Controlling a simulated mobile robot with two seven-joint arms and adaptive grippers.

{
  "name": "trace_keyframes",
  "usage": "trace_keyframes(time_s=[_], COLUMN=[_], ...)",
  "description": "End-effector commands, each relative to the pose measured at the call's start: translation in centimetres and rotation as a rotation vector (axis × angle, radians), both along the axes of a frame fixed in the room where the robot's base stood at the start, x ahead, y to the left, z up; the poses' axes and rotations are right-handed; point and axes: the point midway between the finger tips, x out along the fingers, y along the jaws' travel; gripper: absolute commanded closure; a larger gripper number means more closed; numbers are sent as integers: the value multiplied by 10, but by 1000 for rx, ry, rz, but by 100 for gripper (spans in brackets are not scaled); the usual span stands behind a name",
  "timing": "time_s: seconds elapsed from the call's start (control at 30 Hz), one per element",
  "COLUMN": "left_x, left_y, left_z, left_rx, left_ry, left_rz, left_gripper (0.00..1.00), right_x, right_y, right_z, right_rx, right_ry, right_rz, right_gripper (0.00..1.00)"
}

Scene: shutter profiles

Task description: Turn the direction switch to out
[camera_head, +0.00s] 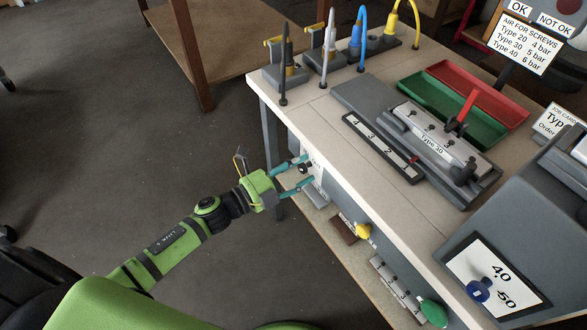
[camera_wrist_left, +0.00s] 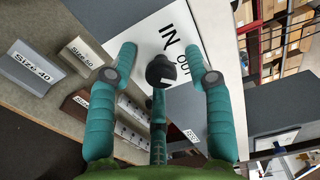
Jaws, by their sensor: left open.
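The direction switch is a black knob (camera_wrist_left: 161,71) on a white plate (camera_wrist_left: 188,22) marked IN and OUT, on the side of the workbench. IN reads above the knob and OUT to its right in the left wrist view. A pale mark shows on the knob; I cannot tell surely which word it points to. My left gripper (camera_head: 308,169) is open, with its teal fingers on either side of the knob. The left wrist view shows gaps between both fingers and the knob. In the head view the fingers partly cover the switch (camera_head: 304,168). My right gripper is not in view.
The workbench top (camera_head: 325,125) lies above the switch. A yellow knob (camera_head: 363,231), a green knob (camera_head: 433,313) and a blue knob (camera_head: 478,291) are farther right. Profiles (camera_head: 398,285) lie on the lower shelf. Floor (camera_head: 130,130) left of the bench is clear.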

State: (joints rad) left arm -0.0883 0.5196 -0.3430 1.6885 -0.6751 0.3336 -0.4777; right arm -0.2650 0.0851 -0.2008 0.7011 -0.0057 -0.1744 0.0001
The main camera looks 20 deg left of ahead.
Motion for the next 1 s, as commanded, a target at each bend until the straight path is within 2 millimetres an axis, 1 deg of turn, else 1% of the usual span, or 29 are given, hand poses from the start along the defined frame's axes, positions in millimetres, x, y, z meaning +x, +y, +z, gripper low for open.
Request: trace_keyframes(time_s=[0.17, 0.4, 0.6, 0.8, 1.0], left_x=[-13, -53, -80, -93, -94], left_y=[10, 41, 63, 73, 75], left_z=[-2, -2, -1, 0, 0], left_rx=[1, 2, 2, 2, 2], left_ry=[4, 6, 4, 1, -1], left_rz=[1, 1, 1, 1, 1], left_gripper=[49, 49, 49, 49, 49], right_x=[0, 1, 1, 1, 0], right_y=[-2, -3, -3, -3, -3], right_z=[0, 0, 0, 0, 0], right_rx=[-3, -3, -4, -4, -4], right_ry=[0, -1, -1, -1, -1], right_rz=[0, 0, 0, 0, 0], right_gripper=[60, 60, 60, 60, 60])
